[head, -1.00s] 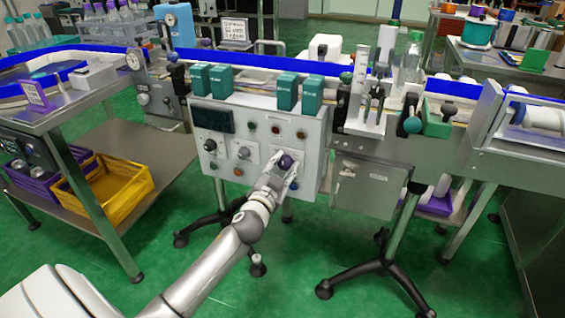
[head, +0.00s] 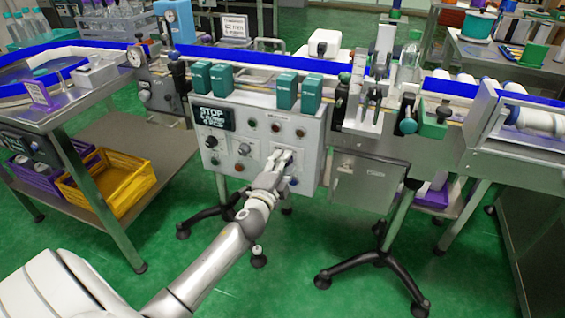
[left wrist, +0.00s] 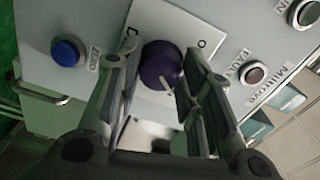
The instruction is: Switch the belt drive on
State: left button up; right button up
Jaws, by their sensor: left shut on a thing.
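A purple rotary knob (left wrist: 160,62) with a white pointer line sits on a white plate on the control panel (head: 310,165). In the left wrist view it lies between the two fingers of my left gripper (left wrist: 156,88), which is shut on it. The plate has an O mark at upper right; the mark at left is partly covered. In the head view my left gripper (head: 281,163) reaches the panel's lower right part and hides the knob. The panel's display (head: 214,119) is lit, with STOP and smaller unreadable text. My right gripper is not in view.
A blue button (left wrist: 67,52) and a dark red button (left wrist: 254,73) flank the knob. Green blocks (head: 288,91) stand along the conveyor above the panel. A grey box (head: 362,185) hangs at right. A yellow crate (head: 112,182) sits on the left shelf.

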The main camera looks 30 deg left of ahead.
pick_arm(q)
jog(key=shift+m, duration=0.6)
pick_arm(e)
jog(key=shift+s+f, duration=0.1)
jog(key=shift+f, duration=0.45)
pick_arm(q)
jog(key=shift+f, duration=0.1)
jog(key=o, duration=1)
jog(key=shift+s, duration=0.1)
jog(key=v, duration=1.1)
jog(key=shift+s, duration=0.4)
